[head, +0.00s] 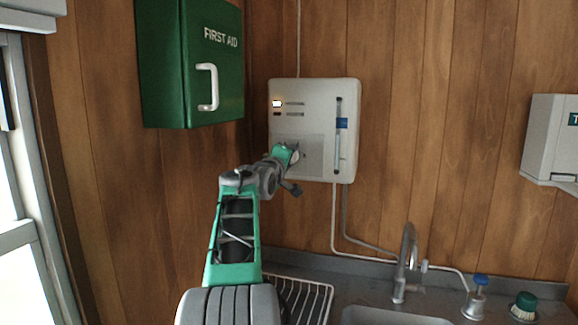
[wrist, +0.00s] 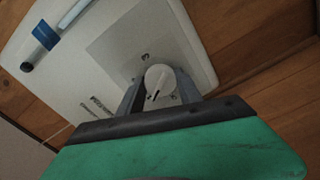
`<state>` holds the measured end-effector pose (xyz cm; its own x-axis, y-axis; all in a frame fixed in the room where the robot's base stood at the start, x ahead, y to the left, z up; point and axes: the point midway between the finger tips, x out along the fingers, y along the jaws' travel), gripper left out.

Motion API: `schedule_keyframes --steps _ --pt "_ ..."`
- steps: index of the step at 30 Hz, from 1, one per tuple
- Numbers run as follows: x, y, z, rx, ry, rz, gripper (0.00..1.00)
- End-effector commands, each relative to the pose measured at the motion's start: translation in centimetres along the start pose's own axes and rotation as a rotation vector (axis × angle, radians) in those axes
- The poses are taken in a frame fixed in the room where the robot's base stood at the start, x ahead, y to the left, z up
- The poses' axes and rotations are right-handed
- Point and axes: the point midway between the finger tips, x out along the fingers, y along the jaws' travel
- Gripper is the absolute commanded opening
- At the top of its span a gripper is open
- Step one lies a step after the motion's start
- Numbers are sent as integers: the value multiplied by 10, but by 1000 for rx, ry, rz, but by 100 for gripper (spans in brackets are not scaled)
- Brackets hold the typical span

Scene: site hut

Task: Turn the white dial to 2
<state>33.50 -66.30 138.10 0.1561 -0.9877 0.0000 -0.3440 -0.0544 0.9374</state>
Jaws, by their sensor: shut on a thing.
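The white dial (wrist: 159,80) is a round knob with a dark pointer line. It sits on the grey panel of a white wall-mounted unit (head: 352,98), which fills the upper left of the wrist view (wrist: 40,85). My gripper (wrist: 160,88) has one finger on each side of the dial and is shut on it. In the head view my gripper (head: 293,158) is at the unit's lower left, and the arm mostly hides the dial.
A green first aid box (head: 218,62) with a white handle hangs left of the unit. Below are a tap (head: 407,262), a sink, a wire rack (head: 305,298), a blue-topped bottle (head: 477,296) and a green brush (head: 523,306). A white dispenser (head: 552,140) is at right.

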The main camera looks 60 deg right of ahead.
Motion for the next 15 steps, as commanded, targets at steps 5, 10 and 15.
schedule_keyframes --steps 5,10,15 --pt "0 -4 1 164 0 -1 1" --pt "0 -4 1 326 -1 -1 1" --pt "0 -5 1 487 -1 -1 1"
